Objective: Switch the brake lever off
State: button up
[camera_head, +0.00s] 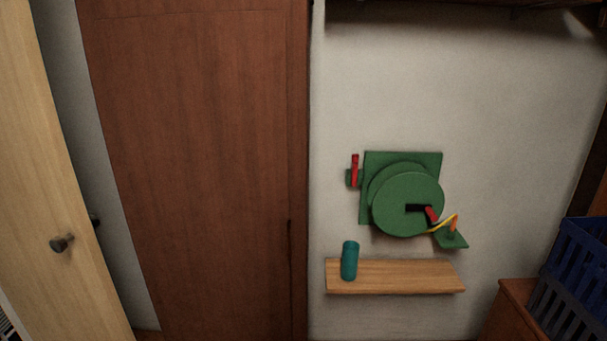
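A green wall-mounted device (375,159) with a large round green disc (392,193) is on the white wall, right of centre. A red lever (355,169) stands roughly upright on a small green block at the device's left side; it looks like the brake lever. A black crank arm with a red handle (431,214) is on the disc's front. A yellow part (443,223) and an orange peg (453,223) are at the lower right, by a small green plate (453,240). My gripper is not in view.
A wooden shelf (395,277) below the device bears a teal cylinder (349,261) at its left end. A brown door (195,160) and a pale wooden door (50,170) are at the left.

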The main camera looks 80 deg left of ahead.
aim_at(355, 157)
jog(key=j+u, duration=0.1)
jog(key=u, duration=2.2)
jog(key=i+l, duration=0.1)
jog(key=i, duration=1.6)
jog(key=j+u, duration=0.05)
